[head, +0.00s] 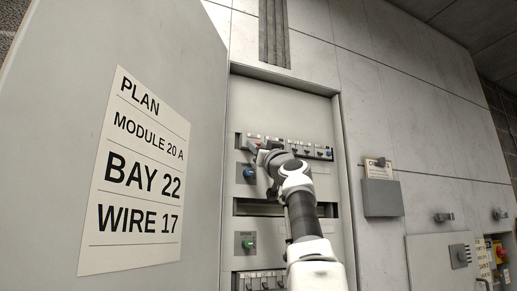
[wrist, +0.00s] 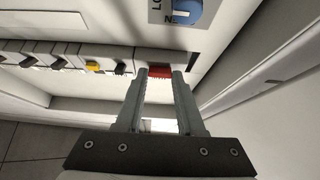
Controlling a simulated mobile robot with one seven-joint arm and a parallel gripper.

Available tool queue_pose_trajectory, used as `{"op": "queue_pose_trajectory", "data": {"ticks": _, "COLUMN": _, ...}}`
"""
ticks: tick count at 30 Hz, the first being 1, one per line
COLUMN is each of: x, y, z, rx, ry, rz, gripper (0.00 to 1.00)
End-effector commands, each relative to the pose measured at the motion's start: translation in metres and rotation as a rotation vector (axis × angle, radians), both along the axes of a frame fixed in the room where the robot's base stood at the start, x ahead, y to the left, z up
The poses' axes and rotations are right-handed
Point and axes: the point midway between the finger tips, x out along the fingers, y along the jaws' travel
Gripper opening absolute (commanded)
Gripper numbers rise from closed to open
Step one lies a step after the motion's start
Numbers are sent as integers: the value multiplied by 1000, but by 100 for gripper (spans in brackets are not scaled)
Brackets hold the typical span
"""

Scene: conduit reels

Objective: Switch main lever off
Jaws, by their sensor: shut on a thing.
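The red lever (wrist: 159,71) sits at the end of a row of breakers in the wrist view. My gripper (wrist: 161,78) has one finger on each side of it and is shut on it. In the head view, my gripper (head: 265,157) reaches the left end of the upper breaker row (head: 310,151) inside the open cabinet. A bit of red shows there, and my gripper and arm cover part of the row. I cannot tell the lever's on or off position.
A blue knob (head: 250,172) is just below the row, close to my gripper. A green knob (head: 249,243) is lower down. The open cabinet door (head: 205,110) with a plan sheet (head: 140,170) stands at left. A grey box (head: 382,198) is on the wall at right.

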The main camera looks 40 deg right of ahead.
Motion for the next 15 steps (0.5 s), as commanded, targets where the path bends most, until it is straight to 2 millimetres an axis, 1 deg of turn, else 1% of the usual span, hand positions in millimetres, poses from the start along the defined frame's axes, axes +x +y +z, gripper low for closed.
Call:
{"op": "queue_pose_trajectory", "data": {"ticks": 7, "x": 0, "y": 0, "z": 0, "rx": 1, "ry": 1, "rz": -1, "gripper": 0}}
{"op": "queue_pose_trajectory", "data": {"ticks": 8, "x": 0, "y": 0, "z": 0, "rx": 1, "ry": 1, "rz": -1, "gripper": 39}}
{"op": "queue_pose_trajectory", "data": {"ticks": 12, "x": 0, "y": 0, "z": 0, "rx": 1, "ry": 0, "rz": -1, "gripper": 64}}
{"op": "queue_pose_trajectory", "data": {"ticks": 13, "x": 0, "y": 0, "z": 0, "rx": 1, "ry": 0, "rz": -1, "gripper": 68}}
{"op": "queue_pose_trajectory", "data": {"ticks": 15, "x": 0, "y": 0, "z": 0, "rx": 1, "ry": 0, "rz": -1, "gripper": 68}}
